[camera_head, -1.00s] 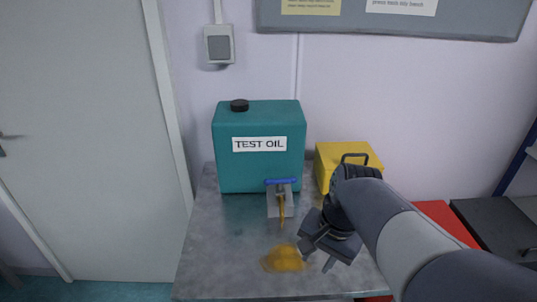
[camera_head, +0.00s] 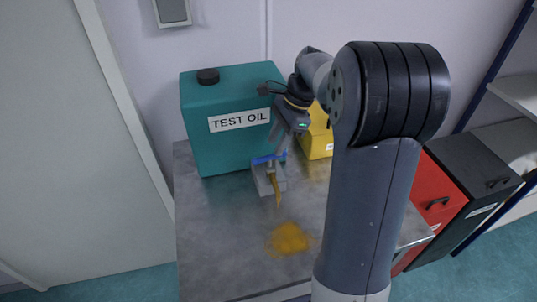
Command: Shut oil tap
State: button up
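The teal TEST OIL can (camera_head: 200,130) stands on the metal bench. The tap (camera_head: 266,184) is a grey block at its front with a blue lever (camera_head: 262,160) lying crosswise on top. A thin amber stream of oil (camera_head: 277,192) falls from the tap, and an amber puddle (camera_head: 290,238) lies on the bench below. My gripper (camera_head: 279,148) points down just above the lever's right part. Its fingers look close to the lever, but I cannot tell whether they touch it or how far apart they are.
A yellow box (camera_head: 318,143) stands right of the can, partly behind my arm. The metal bench (camera_head: 210,235) is clear at the front left. A red cabinet (camera_head: 440,195) and a dark cabinet (camera_head: 478,185) stand to the right. A grey wall box (camera_head: 172,12) hangs above.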

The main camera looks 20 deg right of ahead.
aim_at(270, 155)
jog(key=x, duration=0.5)
jog(key=shift+a+f, duration=0.1)
jog(key=shift+f, duration=0.3)
jog(key=shift+c, duration=0.4)
grip_shut()
